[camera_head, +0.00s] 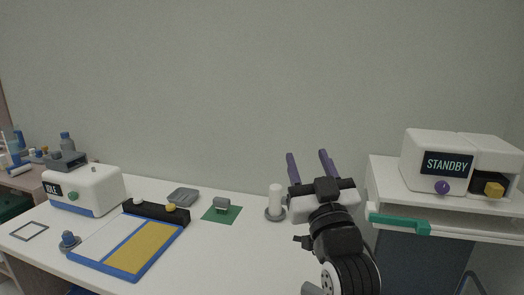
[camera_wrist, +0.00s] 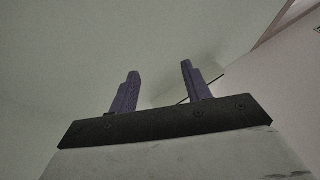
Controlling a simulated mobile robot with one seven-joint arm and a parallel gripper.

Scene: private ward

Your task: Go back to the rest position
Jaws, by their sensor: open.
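My gripper (camera_head: 308,166) is raised over the right part of the white table (camera_head: 245,262), with its two purple fingers pointing up. The fingers are apart and nothing is between them. In the wrist view my gripper (camera_wrist: 158,88) also shows open and empty, against plain pale wall and ceiling surfaces. In the head view a white cylinder on a grey round base (camera_head: 275,200) stands just left of my gripper in the picture. My arm hides part of the table's right end.
A blue-edged tray (camera_head: 139,270) with white and yellow areas lies on the left. Behind it are a white IDLE device (camera_head: 95,183), a grey dish (camera_head: 183,196) and a green mat (camera_head: 234,217). At right, a STANDBY machine (camera_head: 420,177) stands on a cabinet with a green handle (camera_head: 400,224).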

